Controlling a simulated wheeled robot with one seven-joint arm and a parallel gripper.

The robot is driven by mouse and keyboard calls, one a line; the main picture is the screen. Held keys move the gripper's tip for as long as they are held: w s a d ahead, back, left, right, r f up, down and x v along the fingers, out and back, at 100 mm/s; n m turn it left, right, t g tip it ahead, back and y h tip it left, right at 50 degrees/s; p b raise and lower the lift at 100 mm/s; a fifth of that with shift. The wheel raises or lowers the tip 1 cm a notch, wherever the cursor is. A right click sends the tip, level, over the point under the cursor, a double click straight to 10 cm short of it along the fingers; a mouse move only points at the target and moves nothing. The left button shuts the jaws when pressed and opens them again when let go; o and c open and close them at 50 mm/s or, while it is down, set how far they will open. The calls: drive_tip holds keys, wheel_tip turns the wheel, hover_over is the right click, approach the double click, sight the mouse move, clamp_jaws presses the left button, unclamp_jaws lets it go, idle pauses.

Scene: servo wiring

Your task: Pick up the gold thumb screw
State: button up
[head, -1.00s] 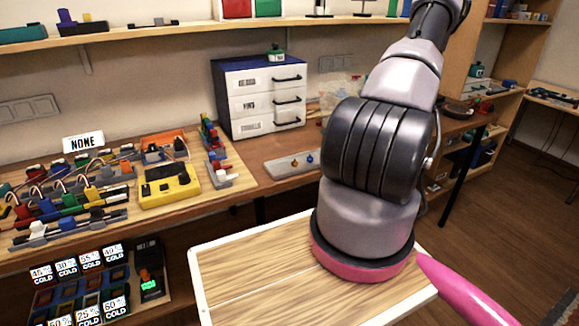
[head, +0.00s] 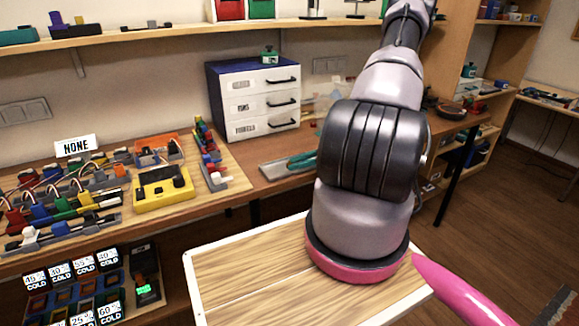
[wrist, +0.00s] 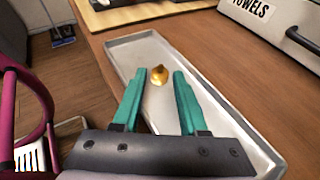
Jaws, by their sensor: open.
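The gold thumb screw (wrist: 160,75) lies on the shallow grey tray (wrist: 130,56) in the wrist view. My gripper (wrist: 158,78) has teal fingers, spread apart. The screw appears between the two fingertips with a gap on each side, and no contact shows. I cannot tell the exact height of the tips above the tray. In the head view the teal fingers (head: 303,160) are over the grey tray (head: 271,171), and the screw is hidden there.
A white drawer unit (head: 254,104) stands behind the tray. A yellow box (head: 163,190) and wired servo parts fill the workbench to the left. A wood-topped board (head: 250,270) is in the foreground. Bare bench (wrist: 190,40) lies beside the tray.

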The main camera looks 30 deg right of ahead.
clamp_jaws()
drive_tip(key=shift+r, duration=0.1)
